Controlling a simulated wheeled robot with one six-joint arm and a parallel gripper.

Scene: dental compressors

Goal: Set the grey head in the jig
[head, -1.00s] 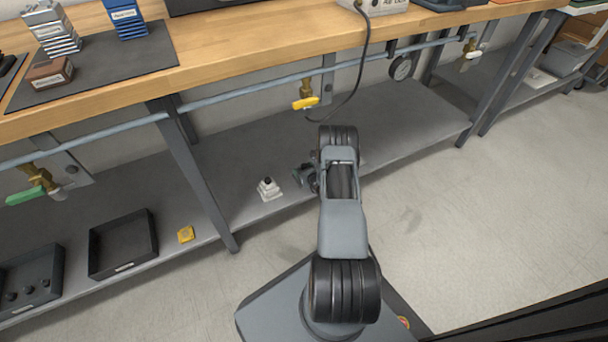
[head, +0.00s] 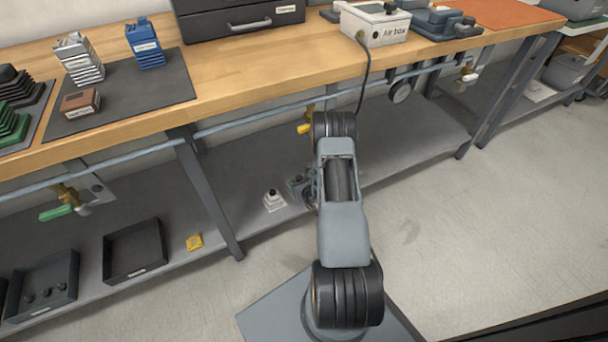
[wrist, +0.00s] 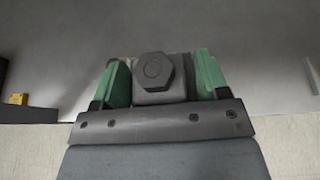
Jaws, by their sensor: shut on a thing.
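My gripper (wrist: 157,85) has green fingers shut on a grey block with a hexagonal top (wrist: 153,70) in the wrist view. I cannot tell for sure whether this block is the grey head. In the head view my gripper (head: 299,187) is mostly hidden behind my arm, over the lower shelf. A silver-grey finned head (head: 80,60) stands on the dark mat on the bench. A blue-grey fixture (head: 440,22) at the bench's back right may be the jig; I cannot tell.
The yellow block (head: 194,242) and dark trays (head: 135,250) lie left. A pipe (head: 240,121) runs under the bench; a cable hangs from the air box (head: 372,25).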

